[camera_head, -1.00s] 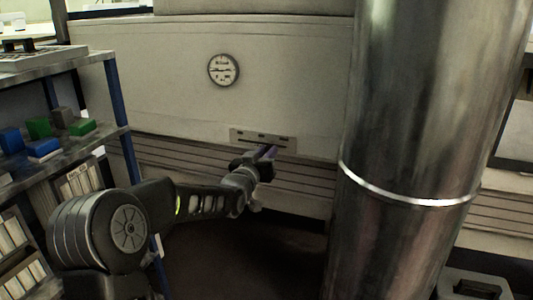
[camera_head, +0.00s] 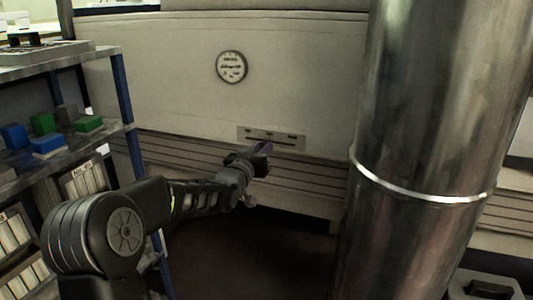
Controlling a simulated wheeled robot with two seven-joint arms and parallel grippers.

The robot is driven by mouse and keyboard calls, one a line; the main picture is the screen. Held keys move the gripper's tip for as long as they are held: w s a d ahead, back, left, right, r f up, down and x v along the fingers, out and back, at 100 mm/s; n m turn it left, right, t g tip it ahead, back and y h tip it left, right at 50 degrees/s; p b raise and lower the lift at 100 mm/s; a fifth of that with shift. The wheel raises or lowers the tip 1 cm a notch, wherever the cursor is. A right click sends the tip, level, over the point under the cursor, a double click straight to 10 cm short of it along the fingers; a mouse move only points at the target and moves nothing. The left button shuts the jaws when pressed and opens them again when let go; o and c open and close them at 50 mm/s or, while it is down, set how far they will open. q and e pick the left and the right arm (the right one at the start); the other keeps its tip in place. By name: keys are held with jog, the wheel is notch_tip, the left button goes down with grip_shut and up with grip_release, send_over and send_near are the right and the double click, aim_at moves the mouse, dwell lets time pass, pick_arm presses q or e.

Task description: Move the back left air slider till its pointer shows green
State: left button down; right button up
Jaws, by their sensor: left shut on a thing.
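The slider plate (camera_head: 285,142) is a pale metal strip on the cream wall panel, with several small dark marks along its top. A purple slider handle (camera_head: 265,148) sticks out in front of it, left of the plate's middle. My left gripper (camera_head: 261,160) is shut on this handle and hides part of it. The round white dial (camera_head: 232,67) is on the panel above and left of the plate. Its pointer seems to lie about level, but no green can be made out. My right gripper is not in view.
A large shiny metal pipe (camera_head: 425,120) stands close on the right. A blue-posted shelf (camera_head: 122,90) on the left holds green and blue blocks and binders. Louvred slats (camera_head: 310,180) run below the plate; the dark floor beneath is clear.

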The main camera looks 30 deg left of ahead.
pick_arm(q)
jog(key=shift+d, duration=0.25)
jog(key=c, duration=1.2)
grip_release()
jog(key=shift+c, duration=0.2)
jog(key=shift+s, duration=0.1)
jog(key=s+d, duration=0.1)
jog(key=s, duration=0.6)
jog(key=shift+s, duration=0.25)
